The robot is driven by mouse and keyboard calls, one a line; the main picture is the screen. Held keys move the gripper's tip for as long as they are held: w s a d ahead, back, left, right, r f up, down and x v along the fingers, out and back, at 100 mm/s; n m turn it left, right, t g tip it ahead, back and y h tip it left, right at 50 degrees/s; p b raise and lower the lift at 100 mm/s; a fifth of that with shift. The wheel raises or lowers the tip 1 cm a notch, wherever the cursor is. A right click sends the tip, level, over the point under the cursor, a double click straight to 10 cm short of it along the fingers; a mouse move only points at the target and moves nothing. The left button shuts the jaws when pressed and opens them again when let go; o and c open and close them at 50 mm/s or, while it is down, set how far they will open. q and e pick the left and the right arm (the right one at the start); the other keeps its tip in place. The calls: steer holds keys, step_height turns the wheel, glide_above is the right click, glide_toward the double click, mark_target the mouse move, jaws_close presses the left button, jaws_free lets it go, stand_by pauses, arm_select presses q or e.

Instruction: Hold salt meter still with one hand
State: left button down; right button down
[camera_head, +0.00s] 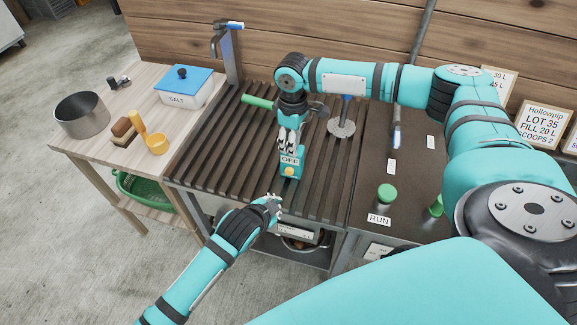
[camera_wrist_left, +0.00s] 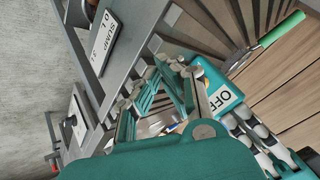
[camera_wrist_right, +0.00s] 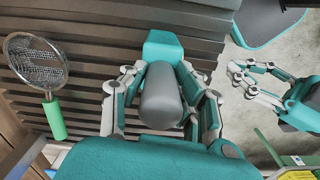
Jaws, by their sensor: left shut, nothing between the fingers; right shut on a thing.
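The salt meter (camera_head: 289,163) is a teal block with an OFF label and a yellow button, standing on the dark slatted bench top. My right gripper (camera_head: 289,147) reaches down from above and is shut on it. In the right wrist view the meter's teal part (camera_wrist_right: 163,48) and a grey rounded body (camera_wrist_right: 160,100) sit between the fingers. My left gripper (camera_head: 272,203) is shut and empty, just in front of the meter near the bench's front edge. In the left wrist view its fingertips (camera_wrist_left: 178,68) are beside the meter's OFF label (camera_wrist_left: 219,98); contact is unclear.
A SALT box (camera_head: 183,89), steel pot (camera_head: 82,115), brush (camera_head: 124,131) and yellow scoop (camera_head: 149,137) are on the left table. A green RUN button (camera_head: 386,193) is at right.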

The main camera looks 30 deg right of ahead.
mark_target(289, 171)
arm_select(q)
steer(key=shift+w+d, duration=1.15)
steer(key=shift+d, duration=0.15)
steer(key=shift+w+d, duration=1.1)
steer(key=shift+d, duration=0.2)
steer(key=shift+w+d, duration=0.25)
steer(key=shift+d, duration=0.1)
steer(key=shift+r, duration=0.1)
